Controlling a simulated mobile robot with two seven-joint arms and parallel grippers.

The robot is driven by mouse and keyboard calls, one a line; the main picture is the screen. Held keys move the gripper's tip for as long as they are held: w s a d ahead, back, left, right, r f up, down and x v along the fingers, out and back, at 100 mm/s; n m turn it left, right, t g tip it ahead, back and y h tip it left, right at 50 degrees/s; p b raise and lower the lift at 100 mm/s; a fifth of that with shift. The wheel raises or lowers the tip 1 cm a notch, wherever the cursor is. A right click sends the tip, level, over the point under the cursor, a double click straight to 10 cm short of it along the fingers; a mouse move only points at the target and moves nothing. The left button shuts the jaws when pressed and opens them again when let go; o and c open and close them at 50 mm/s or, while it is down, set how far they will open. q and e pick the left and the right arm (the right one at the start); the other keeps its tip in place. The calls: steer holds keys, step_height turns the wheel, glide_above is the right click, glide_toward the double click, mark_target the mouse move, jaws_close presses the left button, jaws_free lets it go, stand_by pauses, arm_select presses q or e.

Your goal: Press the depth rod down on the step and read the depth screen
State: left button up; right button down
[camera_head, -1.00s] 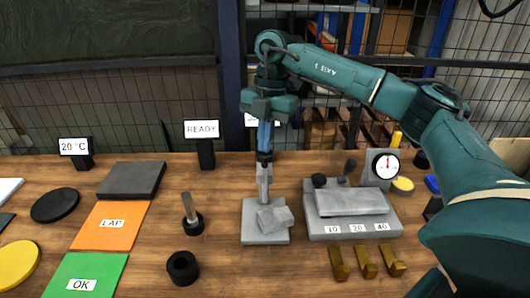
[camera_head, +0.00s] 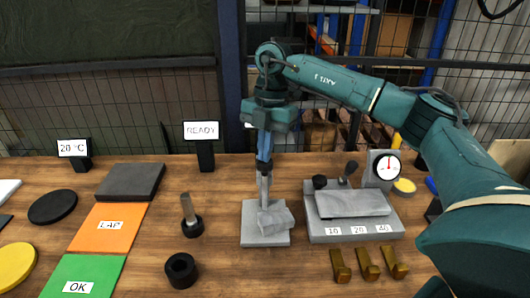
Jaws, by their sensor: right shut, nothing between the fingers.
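My right gripper (camera_head: 264,204) is shut and points straight down at the grey stepped block (camera_head: 275,221), which lies on a light grey square plate (camera_head: 265,239). Its fingertips are at or just above the block's upper left part; I cannot tell whether they touch. I cannot make out a depth rod for certain; a short grey rod (camera_head: 187,208) stands tilted in a black round holder to the left. A screen (camera_head: 201,130) behind reads READY. Another white panel is mostly hidden behind my right wrist. My left gripper is not in view.
A grey fixture (camera_head: 322,231) marked 10, 20, 40 with a dial gauge (camera_head: 387,166) stands to the right, brass blocks (camera_head: 367,263) before it. A black ring (camera_head: 181,269) lies front left. Orange LAP (camera_head: 108,235) and green OK (camera_head: 88,271) mats lie left.

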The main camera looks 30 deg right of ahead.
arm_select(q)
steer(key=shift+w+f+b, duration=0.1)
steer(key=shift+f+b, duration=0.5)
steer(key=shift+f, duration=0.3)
arm_select(e)
steer(key=shift+f, duration=1.35)
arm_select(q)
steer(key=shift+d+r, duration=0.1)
arm_select(e)
steer(key=shift+r, duration=0.15)
step_height(320, 180, up, 7)
steer(key=p, duration=0.6)
steer(key=shift+r+p, duration=0.25)
steer(key=shift+p, duration=0.25)
steer(key=shift+r, duration=0.8)
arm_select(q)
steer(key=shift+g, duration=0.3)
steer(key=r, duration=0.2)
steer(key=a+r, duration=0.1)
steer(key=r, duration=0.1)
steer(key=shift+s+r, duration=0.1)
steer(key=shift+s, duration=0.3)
